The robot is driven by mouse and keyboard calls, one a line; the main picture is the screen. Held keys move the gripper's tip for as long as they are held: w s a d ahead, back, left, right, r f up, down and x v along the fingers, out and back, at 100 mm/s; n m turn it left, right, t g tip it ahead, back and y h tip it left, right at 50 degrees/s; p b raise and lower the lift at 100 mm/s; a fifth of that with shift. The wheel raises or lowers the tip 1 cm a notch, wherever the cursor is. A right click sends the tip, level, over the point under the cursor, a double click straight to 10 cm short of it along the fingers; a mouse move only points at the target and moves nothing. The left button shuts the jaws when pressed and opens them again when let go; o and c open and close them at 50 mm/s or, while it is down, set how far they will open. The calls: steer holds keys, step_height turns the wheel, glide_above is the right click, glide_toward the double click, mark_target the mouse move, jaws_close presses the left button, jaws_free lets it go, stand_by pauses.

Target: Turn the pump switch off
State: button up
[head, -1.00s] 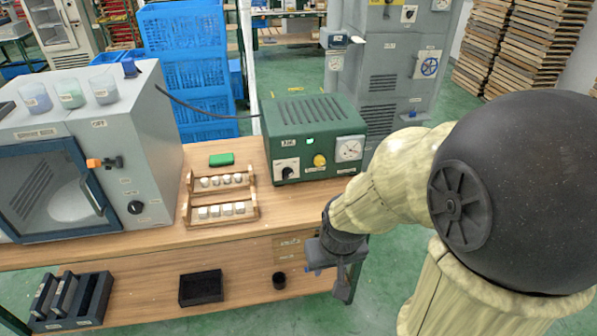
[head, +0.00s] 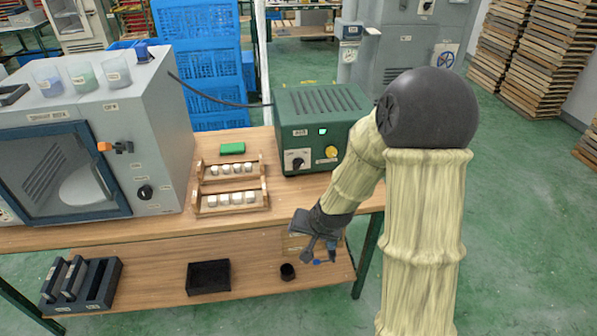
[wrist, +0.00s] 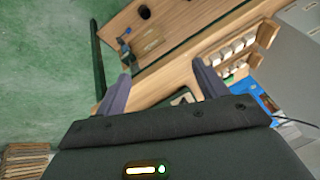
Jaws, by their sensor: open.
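A green pump box (head: 318,103) stands on the right end of the wooden bench. Its front has a dark rotary switch (head: 298,161) on a white plate, a yellow button (head: 331,152) and a small lit indicator. The switch's exact setting is too small to read.
A spray booth (head: 150,125) stands left on the bench (head: 230,233). Two wooden racks (head: 232,200) of white pieces and a green block (head: 232,148) sit between booth and pump box. The lower shelf holds a black tray (head: 208,278) and a small black cup (head: 287,271).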

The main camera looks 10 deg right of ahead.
mark_target(298, 167)
steer(key=w+a+f+m+t+y+b, duration=0.1)
steer(key=w+a+f+m+t+y, duration=0.1)
steer(key=w+f+m+t, duration=0.3)
steer(key=w+a+f+m+t+y+b, duration=0.1)
steer(key=w+a+f+m+y, duration=0.2)
steer(key=w, duration=0.5)
steer(key=w+d+f+m+t+h+b, duration=0.1)
steer(key=w+d+m+t+h, duration=0.5)
steer(key=m, duration=0.9)
steer(key=shift+w+d+f+h+b, duration=0.35)
steer(key=shift+d+b, duration=0.25)
steer(key=shift+d, duration=0.65)
steer(key=w+p, duration=0.2)
steer(key=w, duration=1.5)
steer(key=shift+w, duration=0.15)
steer(key=c, duration=1)
